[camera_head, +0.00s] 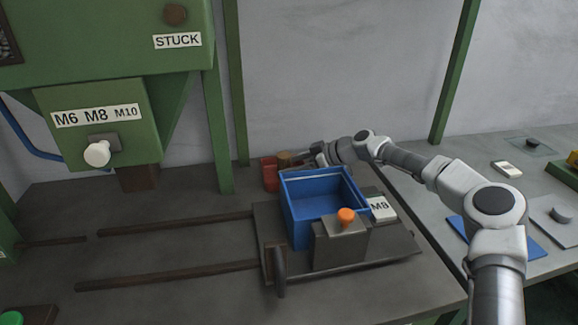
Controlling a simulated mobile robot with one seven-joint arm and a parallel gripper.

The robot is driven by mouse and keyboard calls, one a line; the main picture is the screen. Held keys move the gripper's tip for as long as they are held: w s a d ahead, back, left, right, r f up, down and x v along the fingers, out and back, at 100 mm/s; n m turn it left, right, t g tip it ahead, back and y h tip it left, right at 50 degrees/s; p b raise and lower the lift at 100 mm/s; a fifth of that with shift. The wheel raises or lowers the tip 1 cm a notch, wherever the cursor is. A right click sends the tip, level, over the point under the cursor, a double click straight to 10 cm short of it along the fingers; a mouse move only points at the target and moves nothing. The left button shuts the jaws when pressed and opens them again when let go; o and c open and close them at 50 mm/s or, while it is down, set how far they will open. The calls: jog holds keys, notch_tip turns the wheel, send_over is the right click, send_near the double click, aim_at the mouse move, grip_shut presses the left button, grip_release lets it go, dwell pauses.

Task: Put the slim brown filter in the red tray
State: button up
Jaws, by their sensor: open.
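A small red tray (269,174) stands on the table behind the blue bin, partly hidden by it. A small brown object (284,158), which looks like the slim brown filter, shows at the tray's right edge. I cannot tell whether it is inside the tray or behind it. My gripper (297,156) reaches in from the right, just right of the brown object, pointing left. It is open; its fingers are small and dark here, and I cannot tell whether they touch the brown object.
A blue bin (303,213) sits on a sled with an M8 label (381,208) and an orange-knobbed block (340,243), close in front of my gripper. Green machine posts (218,130) stand to the left. The railed table front-left is mostly clear.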

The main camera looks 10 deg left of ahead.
jog(key=p+v, duration=0.1)
jog(key=v, duration=1)
